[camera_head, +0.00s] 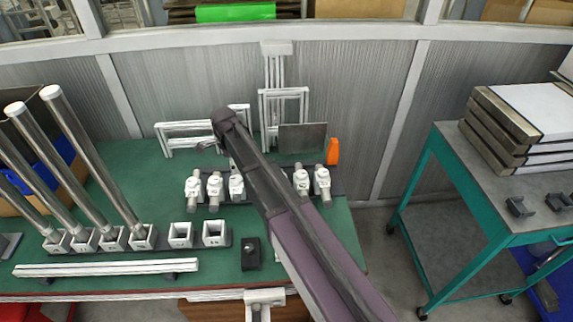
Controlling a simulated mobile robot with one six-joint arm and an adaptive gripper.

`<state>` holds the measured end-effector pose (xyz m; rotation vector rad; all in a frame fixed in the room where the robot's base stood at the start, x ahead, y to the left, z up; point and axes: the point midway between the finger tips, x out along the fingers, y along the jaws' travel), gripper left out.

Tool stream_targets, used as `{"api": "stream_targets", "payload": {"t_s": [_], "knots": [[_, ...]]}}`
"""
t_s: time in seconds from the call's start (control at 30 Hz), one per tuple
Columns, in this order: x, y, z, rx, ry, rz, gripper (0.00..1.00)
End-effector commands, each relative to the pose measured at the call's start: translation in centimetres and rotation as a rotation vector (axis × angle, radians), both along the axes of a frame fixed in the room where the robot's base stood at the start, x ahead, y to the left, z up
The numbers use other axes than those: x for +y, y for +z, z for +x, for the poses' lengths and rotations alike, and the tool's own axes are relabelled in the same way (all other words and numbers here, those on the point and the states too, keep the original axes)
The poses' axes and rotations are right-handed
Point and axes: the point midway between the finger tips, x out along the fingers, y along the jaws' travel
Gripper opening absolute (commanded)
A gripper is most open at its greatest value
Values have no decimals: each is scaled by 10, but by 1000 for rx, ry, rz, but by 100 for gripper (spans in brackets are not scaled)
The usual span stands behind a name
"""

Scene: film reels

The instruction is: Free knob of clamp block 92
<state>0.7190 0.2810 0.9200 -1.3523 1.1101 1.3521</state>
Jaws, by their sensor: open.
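A row of white clamp blocks with knobs stands on the green bench. To the left of my arm are a far-left block (193,187), a second block (214,187) and a third block (236,187). To the right are another block (301,182) and the far-right block (322,182). Their numbers are too small to read, so I cannot tell which is block 92. My arm crosses the middle of the row and may hide more blocks. My gripper (231,160) is mostly hidden under the wrist, above the third block. It is open; contact with a knob cannot be told.
Tall metal tubes (95,165) stand in white sockets at left. Two empty sockets (197,235) and a small black box (251,253) are nearer. White frames (190,137), a grey plate (303,138) and an orange piece (332,151) stand behind. A teal cart (440,150) is at right.

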Motion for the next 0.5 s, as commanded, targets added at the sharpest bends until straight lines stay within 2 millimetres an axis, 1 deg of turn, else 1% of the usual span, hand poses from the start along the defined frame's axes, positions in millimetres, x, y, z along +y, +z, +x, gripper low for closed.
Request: {"api": "stream_targets", "payload": {"t_s": [0.03,0.5], "knots": [[0,9,0,0,0,0,93],[0,47,0,0,0,0,93]]}}
